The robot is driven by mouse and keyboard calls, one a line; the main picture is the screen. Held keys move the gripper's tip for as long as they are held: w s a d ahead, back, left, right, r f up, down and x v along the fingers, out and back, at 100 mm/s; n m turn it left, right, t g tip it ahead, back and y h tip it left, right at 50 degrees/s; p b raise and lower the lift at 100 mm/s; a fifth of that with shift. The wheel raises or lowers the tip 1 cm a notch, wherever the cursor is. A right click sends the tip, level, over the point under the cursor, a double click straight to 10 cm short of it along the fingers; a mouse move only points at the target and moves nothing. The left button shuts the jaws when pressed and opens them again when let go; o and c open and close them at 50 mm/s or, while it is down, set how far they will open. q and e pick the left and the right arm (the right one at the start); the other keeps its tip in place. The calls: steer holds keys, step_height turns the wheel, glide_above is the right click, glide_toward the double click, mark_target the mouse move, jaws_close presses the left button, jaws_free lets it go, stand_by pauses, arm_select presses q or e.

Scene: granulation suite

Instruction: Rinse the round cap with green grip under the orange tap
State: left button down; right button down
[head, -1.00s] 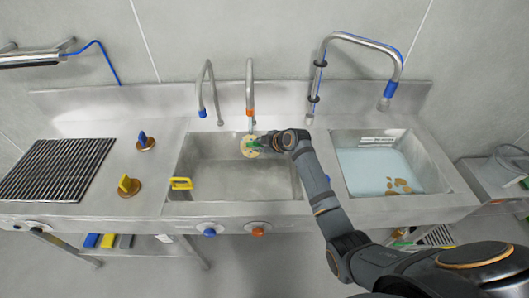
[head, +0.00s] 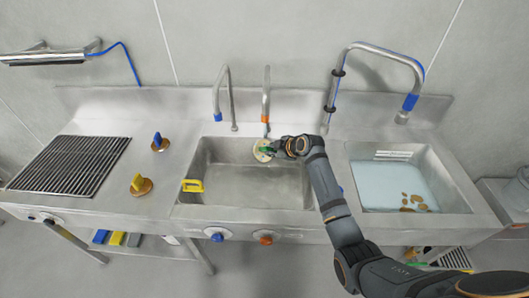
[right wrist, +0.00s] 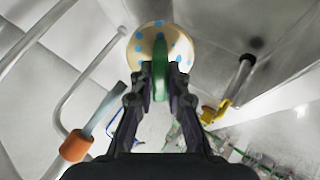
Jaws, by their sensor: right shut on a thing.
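The round cap (head: 262,152) is pale cream, with blue spots on the face seen in the right wrist view (right wrist: 140,45). My right gripper (head: 277,150) is shut on its green grip (right wrist: 160,68), which stands between the fingertips in the right wrist view. The cap is held tilted at the back of the middle basin, just below the orange tap (head: 266,100). A thin pale stream (right wrist: 103,108) leaves the tap's orange tip (right wrist: 75,147); I cannot tell whether it meets the cap. My left gripper is out of view.
A blue-tipped tap (head: 221,92) stands left of the orange one. Blue (head: 216,236) and orange (head: 265,237) knobs are on the front. Caps with blue (head: 158,141) and yellow (head: 139,184) grips sit left. The right basin (head: 462,190) holds bluish liquid and brown discs.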

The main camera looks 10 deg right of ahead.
steer(key=shift+w+d, duration=0.2)
steer(key=shift+r, duration=0.1)
steer(key=shift+s+a+p, duration=0.3)
steer(key=shift+a, duration=0.25)
steer(key=shift+d, duration=0.15)
steer(key=shift+w+d, duration=0.15)
steer(key=shift+w+d+b, duration=0.1)
steer(key=shift+d+b, duration=0.15)
steer(key=shift+b, duration=0.05)
